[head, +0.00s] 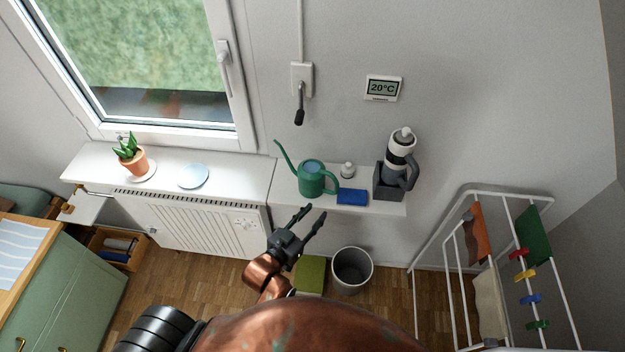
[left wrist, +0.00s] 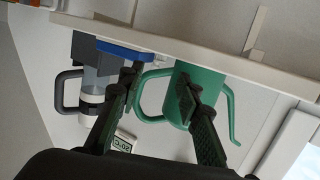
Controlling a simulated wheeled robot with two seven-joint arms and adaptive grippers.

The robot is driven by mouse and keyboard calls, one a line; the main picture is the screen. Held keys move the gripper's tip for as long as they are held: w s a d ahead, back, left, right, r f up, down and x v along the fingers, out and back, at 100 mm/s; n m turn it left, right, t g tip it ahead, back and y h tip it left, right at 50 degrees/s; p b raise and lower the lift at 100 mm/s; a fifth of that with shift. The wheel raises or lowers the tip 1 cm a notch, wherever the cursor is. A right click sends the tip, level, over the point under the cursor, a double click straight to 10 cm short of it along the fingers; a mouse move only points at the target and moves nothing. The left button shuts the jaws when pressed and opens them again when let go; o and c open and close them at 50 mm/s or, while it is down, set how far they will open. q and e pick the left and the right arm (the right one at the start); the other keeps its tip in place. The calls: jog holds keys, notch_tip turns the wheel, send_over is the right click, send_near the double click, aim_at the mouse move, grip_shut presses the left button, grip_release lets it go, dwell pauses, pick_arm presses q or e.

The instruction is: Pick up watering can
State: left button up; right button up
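A green watering can (head: 312,179) stands upright on the white shelf below the wall, its long spout pointing up to the left and its handle on the right. In the left wrist view the watering can (left wrist: 176,97) appears upside down, partly behind my fingers. My left gripper (head: 312,217) is open and empty, just in front of the shelf and below the can in the head view. In the left wrist view its two fingers (left wrist: 160,85) are spread, with the can's handle showing between them. I see no contact with the can. My right gripper is not in view.
On the shelf (head: 385,207), right of the can, are a blue sponge-like block (head: 352,197), a small white item (head: 347,170) and a grey holder (head: 388,186) with a bottle. A plant pot (head: 135,163) stands left. A bin (head: 352,270) and drying rack (head: 470,190) stand below and right.

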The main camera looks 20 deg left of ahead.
aim_at(335, 190)
pick_arm(q)
jog(key=shift+t+h, duration=0.4)
jog(key=shift+t, duration=0.5)
jog(key=w+d+r, duration=0.1)
jog(key=w, duration=0.2)
jog(key=w+d+r, duration=0.1)
jog(key=w, duration=0.2)
jog(key=w+d+r, duration=0.2)
jog(key=w, duration=0.1)
jog(key=shift+w, duration=0.2)
jog(key=shift+c, duration=0.3)
grip_shut()
jog(key=shift+r, duration=0.2)
